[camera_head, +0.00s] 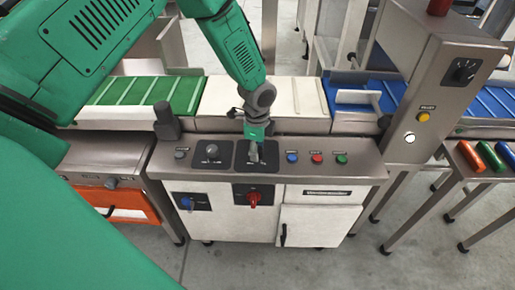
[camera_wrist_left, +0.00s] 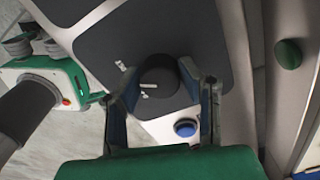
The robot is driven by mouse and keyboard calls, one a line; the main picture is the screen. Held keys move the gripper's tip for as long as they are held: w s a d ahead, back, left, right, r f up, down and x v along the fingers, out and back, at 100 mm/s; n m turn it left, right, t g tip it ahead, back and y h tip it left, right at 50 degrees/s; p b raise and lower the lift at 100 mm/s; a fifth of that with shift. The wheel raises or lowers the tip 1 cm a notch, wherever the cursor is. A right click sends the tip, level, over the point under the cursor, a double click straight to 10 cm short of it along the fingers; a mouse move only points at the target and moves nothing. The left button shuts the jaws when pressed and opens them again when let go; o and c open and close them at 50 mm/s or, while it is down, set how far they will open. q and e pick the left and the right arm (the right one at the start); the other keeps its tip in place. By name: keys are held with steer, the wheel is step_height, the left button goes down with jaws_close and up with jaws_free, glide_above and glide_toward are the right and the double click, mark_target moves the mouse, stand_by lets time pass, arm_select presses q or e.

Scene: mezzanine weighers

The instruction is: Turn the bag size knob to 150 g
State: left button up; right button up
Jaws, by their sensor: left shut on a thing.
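A dark round knob (camera_wrist_left: 158,82) with a white mark sits on a dark plate (camera_wrist_left: 95,45) in the left wrist view. My left gripper (camera_wrist_left: 160,72) has its fingers on either side of this knob and is shut on it. In the head view my left gripper (camera_head: 255,150) reaches down to the right-hand dark plate (camera_head: 240,163) on the sloped control panel, mostly hiding the knob there. The scale lettering is too small to read. My right gripper is not in view.
Another dial (camera_head: 211,150) sits left of the gripper. Blue (camera_head: 292,157), red (camera_head: 317,158) and green (camera_head: 341,158) buttons lie to the right. A dark post (camera_head: 166,121) stands at the panel's left end. A red switch (camera_head: 254,199) is on the cabinet front below.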

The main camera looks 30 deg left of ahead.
arm_select(q)
steer(key=shift+w+r, duration=0.2)
steer(key=shift+w, duration=0.1)
steer(key=o, duration=1.1)
steer(key=shift+s+f, duration=0.1)
steer(key=shift+s, duration=0.05)
step_height(320, 180, up, 12)
steer(key=shift+f, duration=0.1)
